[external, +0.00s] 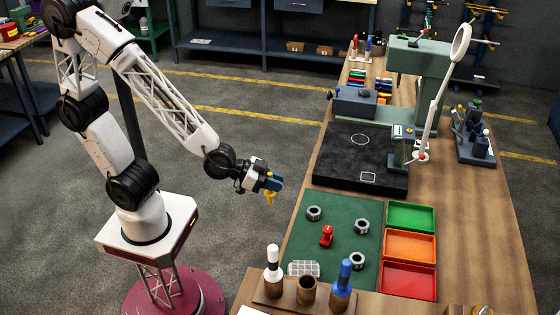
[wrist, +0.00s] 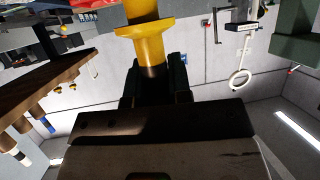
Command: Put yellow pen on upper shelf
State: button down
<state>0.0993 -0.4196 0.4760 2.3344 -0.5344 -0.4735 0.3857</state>
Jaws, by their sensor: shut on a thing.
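My gripper (external: 272,182) is at the left of the workbench, raised and clear of its edge. It is shut on a yellow piece (external: 270,197), apparently the yellow pen, which hangs tip down below the fingers. In the wrist view the yellow pen (wrist: 152,42) is a smooth yellow body with a wide flange and a dark end between the dark fingers (wrist: 154,84). The fingers hide part of its dark end. At the back, a dark shelf unit (external: 230,46) is cut off by the top edge; I cannot tell whether it holds the upper shelf.
The workbench carries a green mat (external: 330,225) with grey rings and a red piece. Green, orange and red trays (external: 409,279) stand right of it. A wooden block (external: 325,297) holds white-topped and blue-topped handles. A lamp arm (external: 436,100) rises behind. Floor around my gripper is clear.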

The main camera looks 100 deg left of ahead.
jog(key=w+f, duration=0.1)
jog(key=w, duration=1.5)
jog(key=shift+d+f, duration=0.15)
jog(key=shift+f, duration=0.1)
jog(key=shift+f, duration=1.75)
jog(key=shift+f, duration=0.1)
jog(key=c, duration=1)
grip_release()
jog(key=shift+c, duration=0.2)
jog(key=v, duration=1.2)
